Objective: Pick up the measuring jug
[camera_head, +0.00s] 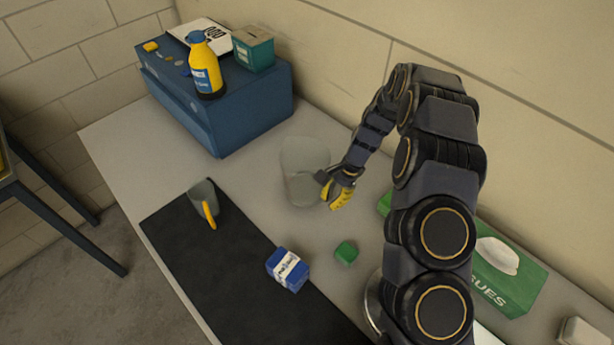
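Two vessels could be the measuring jug. A small grey see-through jug with an orange handle (204,198) stands on the black mat, its handle toward the camera. A larger, clear, pale cylinder-shaped container (302,165) stands upright on the bench top behind it, with no handle visible. My gripper (340,196), with yellow fingers, is at the right side of the larger container and points down. It overlaps the container's edge in the picture; I cannot tell whether they touch. The fingers are small and close together here, so their opening is unclear.
A black mat (235,260) covers the bench's front left. A blue-and-white box (288,269) and a green block (346,252) lie near it. A blue chest (222,112) carries a yellow bottle (206,72) and a teal box (254,48). A green tissue box (508,283) is right.

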